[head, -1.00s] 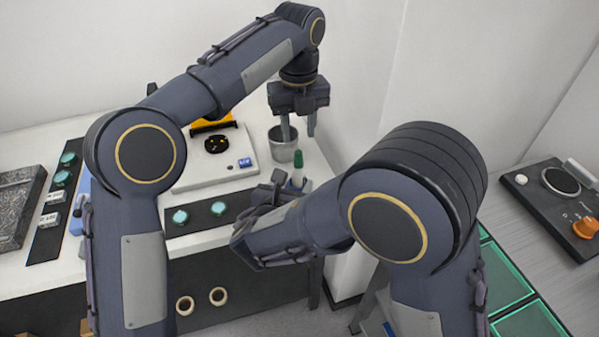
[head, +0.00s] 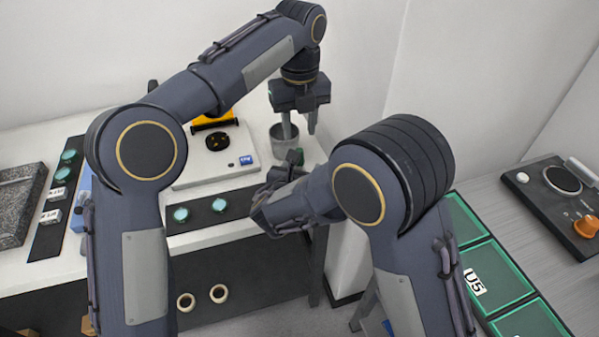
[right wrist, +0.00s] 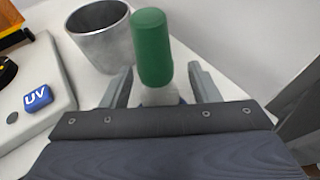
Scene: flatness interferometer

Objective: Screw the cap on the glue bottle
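The glue bottle (right wrist: 160,96) has a pale body with a tall green cap (right wrist: 152,48) on top; I cannot tell how tightly the cap sits.
The metal cup (right wrist: 100,38) stands close behind the bottle. A white device (head: 190,168) with a blue UV button (right wrist: 38,97) is beside it. A black strip with teal discs (head: 219,205) lies at the front edge. Green trays (head: 495,275) are at right.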

